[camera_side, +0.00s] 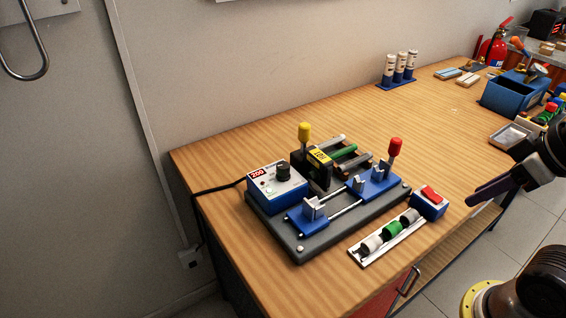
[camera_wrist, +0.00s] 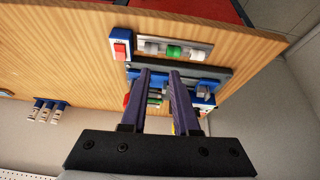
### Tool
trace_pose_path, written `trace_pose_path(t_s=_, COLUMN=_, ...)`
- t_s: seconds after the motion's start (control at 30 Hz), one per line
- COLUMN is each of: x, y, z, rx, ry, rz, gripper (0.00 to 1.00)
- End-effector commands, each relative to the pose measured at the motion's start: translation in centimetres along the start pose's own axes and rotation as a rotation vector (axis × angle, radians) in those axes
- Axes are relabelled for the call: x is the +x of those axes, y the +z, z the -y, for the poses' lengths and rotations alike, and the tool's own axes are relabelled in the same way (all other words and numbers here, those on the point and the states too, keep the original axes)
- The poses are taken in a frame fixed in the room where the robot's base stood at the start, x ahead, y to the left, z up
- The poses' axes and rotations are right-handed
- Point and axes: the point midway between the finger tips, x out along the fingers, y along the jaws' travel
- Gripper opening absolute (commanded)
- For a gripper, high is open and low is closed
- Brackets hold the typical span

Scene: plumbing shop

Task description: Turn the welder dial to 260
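The welder's blue control box (camera_side: 277,189) sits at the left end of a dark base plate (camera_side: 301,249). Its black dial (camera_side: 283,172) is on the white top panel, beside a red display (camera_side: 257,174) that seems to read 200. My gripper (camera_side: 472,200) is in the air at the right, beyond the red-switch box and well apart from the dial. In the wrist view my gripper (camera_wrist: 160,72) has its two fingers apart with nothing between them. The fingers hide much of the welder there, and I cannot make out the dial.
A yellow-handled lever (camera_side: 304,132) and a red-handled lever (camera_side: 395,147) stand up from the welder. A blue box with a red switch (camera_side: 429,204) and a tray of fittings (camera_side: 363,262) lie in front. White bottles (camera_side: 400,66) stand behind. The table's middle is clear.

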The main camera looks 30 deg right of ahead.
Motion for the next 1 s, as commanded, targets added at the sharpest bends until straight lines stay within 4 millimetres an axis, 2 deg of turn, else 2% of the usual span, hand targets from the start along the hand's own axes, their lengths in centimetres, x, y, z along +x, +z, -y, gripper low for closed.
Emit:
trace_pose_path(t_s=0.03, x=-1.0, y=-0.7, z=0.0, rx=-0.023, ry=0.000, rz=-0.005, gripper=0.40)
trace_pose_path(t_s=0.17, x=-4.0, y=-3.6, z=-0.1, rx=-0.091, ry=-0.001, rz=-0.004, gripper=0.63)
trace_pose_path(t_s=0.2, x=-4.8, y=-4.9, z=0.0, rx=-0.117, ry=-0.004, rz=0.002, gripper=0.65)
trace_pose_path(t_s=0.27, x=-6.1, y=-7.0, z=0.1, rx=-0.158, ry=-0.011, rz=0.018, gripper=0.65)
trace_pose_path(t_s=0.4, x=-8.1, y=-12.2, z=0.8, rx=-0.257, ry=-0.032, rz=0.064, gripper=0.65)
trace_pose_path(t_s=0.5, x=-8.7, y=-16.3, z=1.6, rx=-0.331, ry=-0.051, rz=0.101, gripper=0.65)
trace_pose_path(t_s=0.63, x=-8.4, y=-21.1, z=3.0, rx=-0.418, ry=-0.076, rz=0.148, gripper=0.65)
trace_pose_path(t_s=0.77, x=-6.9, y=-25.4, z=4.9, rx=-0.500, ry=-0.102, rz=0.197, gripper=0.65)
trace_pose_path(t_s=0.87, x=-5.0, y=-28.2, z=6.7, rx=-0.557, ry=-0.121, rz=0.235, gripper=0.65)
trace_pose_path(t_s=1.0, x=-1.2, y=-31.4, z=9.6, rx=-0.628, ry=-0.146, rz=0.287, gripper=0.65)
